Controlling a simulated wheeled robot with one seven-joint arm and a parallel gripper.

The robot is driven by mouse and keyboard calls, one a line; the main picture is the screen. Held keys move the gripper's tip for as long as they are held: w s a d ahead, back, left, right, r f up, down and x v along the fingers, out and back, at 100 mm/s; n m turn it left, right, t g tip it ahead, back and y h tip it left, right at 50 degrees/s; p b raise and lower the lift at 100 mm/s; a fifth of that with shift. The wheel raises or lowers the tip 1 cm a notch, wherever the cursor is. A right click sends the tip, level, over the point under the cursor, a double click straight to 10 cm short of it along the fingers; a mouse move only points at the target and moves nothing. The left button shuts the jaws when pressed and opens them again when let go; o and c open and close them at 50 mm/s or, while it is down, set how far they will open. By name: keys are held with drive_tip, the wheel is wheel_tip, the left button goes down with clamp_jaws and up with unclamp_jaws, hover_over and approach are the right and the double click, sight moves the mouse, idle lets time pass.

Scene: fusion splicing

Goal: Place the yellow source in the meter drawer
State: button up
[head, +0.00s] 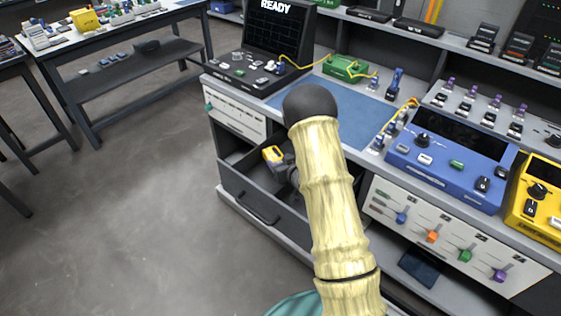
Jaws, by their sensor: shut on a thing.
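The yellow source (272,154) is a small yellow body with a dark face. It shows just left of my arm, over the open dark drawer (240,190). My gripper (280,161) is shut on the source and is partly hidden behind my arm. I cannot tell whether the source touches the drawer floor or is held above it. The drawer is pulled out below the bench top, with its handle on the front panel. My arm hides the right part of the drawer.
A console reading READY (278,30), a green box (345,67) with yellow cable, a blue instrument (450,160) and a yellow instrument (540,200) stand on the bench. A blue mat (350,105) lies between them. Open floor (130,220) is at left.

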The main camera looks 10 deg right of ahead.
drive_tip(key=shift+f, duration=0.25)
drive_tip(key=o, duration=1.1)
drive_tip(key=shift+o, duration=0.2)
drive_tip(key=shift+r, duration=0.1)
drive_tip(key=shift+r+p, duration=0.45)
drive_tip(key=shift+r, duration=0.1)
drive_tip(key=v, duration=1.2)
